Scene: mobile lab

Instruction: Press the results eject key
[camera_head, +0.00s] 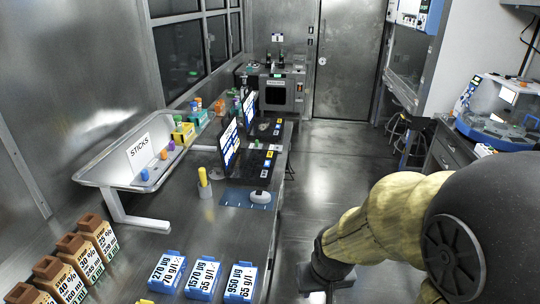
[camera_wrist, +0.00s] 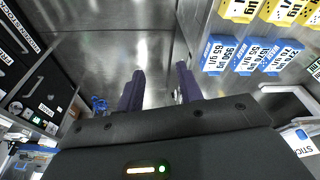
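No key marked as a results eject key can be made out in either view. A grey machine (camera_head: 276,90) with a small green display stands at the far end of the bench. A blue and white device (camera_head: 497,122) with a tilted panel sits on the right counter. Both are far from my gripper, and their small buttons are too small to read. My gripper (camera_wrist: 160,70) shows two dark purple fingers held apart with nothing between them, above the floor beside the bench. In the head view my arm reaches down at the lower right, its end partly hidden.
Dark drawers (camera_wrist: 38,80) stand at left in the wrist view. The aisle floor (camera_head: 330,165) is clear towards the door.

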